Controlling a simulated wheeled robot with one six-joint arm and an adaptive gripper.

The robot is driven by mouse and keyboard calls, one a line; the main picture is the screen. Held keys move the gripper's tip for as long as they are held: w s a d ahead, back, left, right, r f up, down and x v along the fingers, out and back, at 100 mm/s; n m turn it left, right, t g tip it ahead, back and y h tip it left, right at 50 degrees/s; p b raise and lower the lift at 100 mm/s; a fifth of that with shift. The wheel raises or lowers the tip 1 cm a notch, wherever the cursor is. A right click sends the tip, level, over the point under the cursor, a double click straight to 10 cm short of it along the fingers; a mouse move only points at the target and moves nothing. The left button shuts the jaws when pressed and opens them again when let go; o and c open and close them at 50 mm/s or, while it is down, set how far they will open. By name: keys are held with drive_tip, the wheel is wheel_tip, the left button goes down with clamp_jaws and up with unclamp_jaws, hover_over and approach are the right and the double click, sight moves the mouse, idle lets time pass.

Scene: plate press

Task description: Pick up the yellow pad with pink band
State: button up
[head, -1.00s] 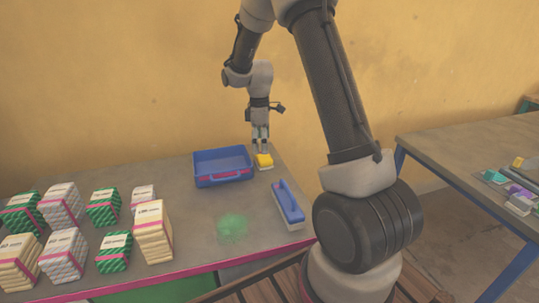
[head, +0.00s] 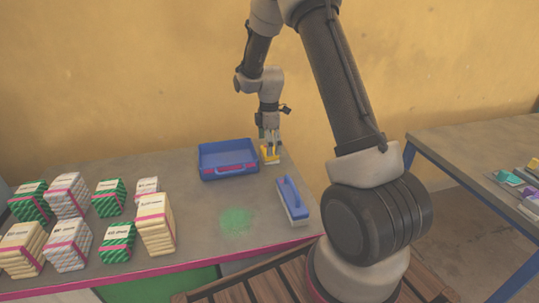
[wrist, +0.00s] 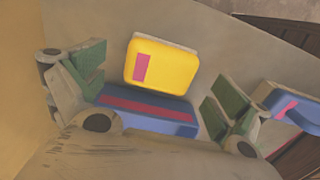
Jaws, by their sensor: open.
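The yellow pad with pink band (head: 266,157) lies near the table's far right corner, just right of the blue tray. In the wrist view the yellow pad (wrist: 175,68) shows its broad face, with a short pink band at its left. My gripper (head: 270,148) points down at the pad, its fingertips overlapping it in the head view. In the wrist view my gripper (wrist: 157,92) is open, with green-padded fingers wide apart on either side. The pad shows beyond and above the line between them. I cannot tell whether a finger touches it.
The blue tray (head: 203,174) stands close on the left. A blue brush-like tool (head: 292,199) lies nearer the front. Several banded stacks (head: 156,222) fill the table's left side. A blue, red-striped thing (wrist: 150,121) lies below the pad in the wrist view, partly hidden.

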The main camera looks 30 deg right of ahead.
wheel_tip(320, 180, down, 2)
drive_tip(key=shift+f, duration=0.25)
drive_tip(key=c, duration=1.1)
drive_tip(key=shift+r, duration=0.1)
wheel_tip(320, 180, up, 10)
drive_tip(key=shift+f, duration=0.1)
drive_tip(key=o, duration=0.5)
drive_tip(key=c, duration=0.4)
